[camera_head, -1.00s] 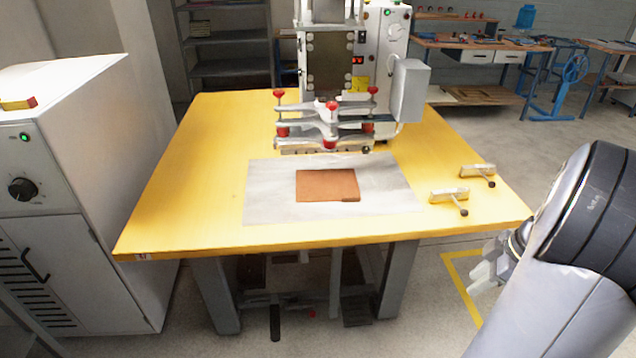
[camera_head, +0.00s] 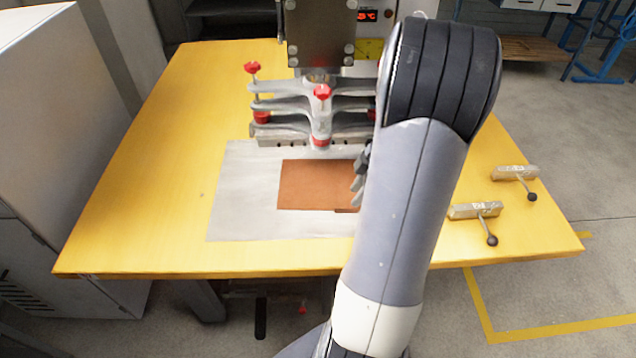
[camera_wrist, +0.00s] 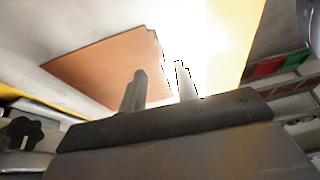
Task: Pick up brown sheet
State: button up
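The brown sheet (camera_head: 315,184) lies flat on a pale grey plate (camera_head: 238,200) on the yellow table. My arm hides its right end in the head view. In the wrist view the brown sheet (camera_wrist: 100,68) is at the upper left, to the left of and beyond my fingers. My gripper (camera_wrist: 158,85) shows two fingers with a gap between them and nothing in the gap. In the head view only part of my gripper (camera_head: 360,178) shows, by the sheet's right side; most of it is behind my arm. The height above the sheet is unclear.
A welding press with a clamp head (camera_head: 318,110) and red knobs stands just behind the sheet. A white cabinet (camera_head: 60,120) stands at the left. The yellow table's left side (camera_head: 150,190) is clear.

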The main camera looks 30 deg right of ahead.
aim_at(346, 208)
jog(key=shift+w+a+f, duration=0.1)
jog(key=shift+w+f, duration=0.15)
jog(key=shift+f, duration=0.05)
jog(key=x, duration=0.4)
jog(key=shift+s+a+f, duration=0.2)
jog(key=shift+a+f, duration=0.05)
jog(key=shift+f, duration=0.15)
jog(key=shift+c, duration=0.3)
grip_shut()
